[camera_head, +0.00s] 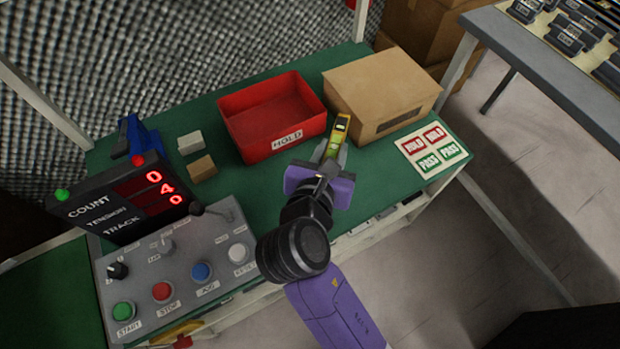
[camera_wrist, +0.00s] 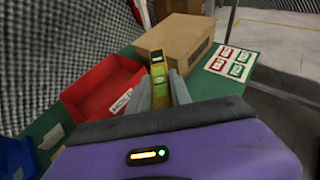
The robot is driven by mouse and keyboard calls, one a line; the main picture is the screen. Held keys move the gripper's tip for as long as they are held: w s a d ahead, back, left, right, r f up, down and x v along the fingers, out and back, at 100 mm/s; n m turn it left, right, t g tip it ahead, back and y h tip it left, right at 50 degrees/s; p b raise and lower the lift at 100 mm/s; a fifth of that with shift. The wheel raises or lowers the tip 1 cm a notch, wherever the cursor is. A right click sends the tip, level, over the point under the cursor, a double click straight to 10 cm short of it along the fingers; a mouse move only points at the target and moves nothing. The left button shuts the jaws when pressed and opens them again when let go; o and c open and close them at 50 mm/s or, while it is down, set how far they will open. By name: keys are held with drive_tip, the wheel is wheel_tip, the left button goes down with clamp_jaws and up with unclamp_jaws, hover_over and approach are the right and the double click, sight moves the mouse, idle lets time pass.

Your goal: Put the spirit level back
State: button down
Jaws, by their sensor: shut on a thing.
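The spirit level (camera_head: 340,132) is a small yellow bar with green vials. In the head view it shows between my gripper and the cardboard box, over the green bench top. My gripper (camera_head: 332,150) is shut on the level, with a grey finger on each side of it. In the wrist view the level (camera_wrist: 159,80) points away from me between the two fingers (camera_wrist: 162,93). Its near end is hidden by the gripper. I cannot tell whether its far end touches the bench or the box.
A red HOLD tray (camera_head: 235,132) stands left of the level, empty where I see in. A cardboard box (camera_head: 385,85) is just behind right. Red and green labels (camera_head: 434,148) lie at right. A control panel (camera_head: 180,262), counter display (camera_head: 130,195) and blue item (camera_head: 143,140) stand left.

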drive_tip(key=s+a+r+p, duration=0.2)
drive_tip(key=a+r, duration=0.2)
drive_tip(key=a, duration=0.1)
wheel_tip(320, 180, down, 15)
drive_tip(key=b, duration=0.4)
drive_tip(key=shift+f, duration=0.1)
drive_tip(key=shift+f+b, duration=0.9)
drive_tip(key=shift+f, duration=1.45)
drive_tip(key=shift+f, duration=0.1)
drive_tip(key=c, duration=1.2)
unclamp_jaws()
drive_tip(key=shift+o, duration=0.2)
